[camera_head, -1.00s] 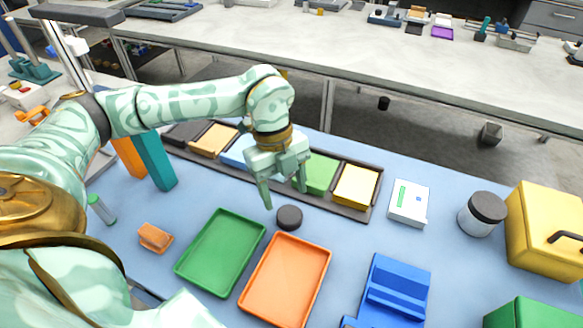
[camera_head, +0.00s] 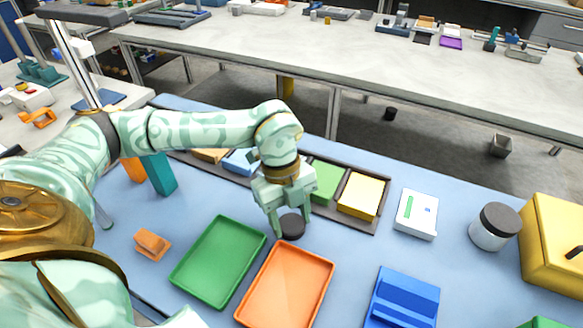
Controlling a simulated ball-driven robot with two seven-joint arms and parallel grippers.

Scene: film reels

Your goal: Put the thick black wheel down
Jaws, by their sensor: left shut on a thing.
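The thick black wheel (camera_head: 292,226) is a short dark disc at the middle of the blue table surface, just behind the orange tray. My left gripper (camera_head: 291,228) reaches down from above with a finger on each side of the wheel and is shut on it. The wheel appears to sit at table level; whether there is a gap under it I cannot tell. My right gripper does not show.
A green tray (camera_head: 218,262) and an orange tray (camera_head: 287,287) lie in front. A dark rack with green (camera_head: 326,180) and yellow (camera_head: 361,194) blocks stands behind. A blue stepped block (camera_head: 402,300) and a dark-lidded jar (camera_head: 494,228) stand to the right.

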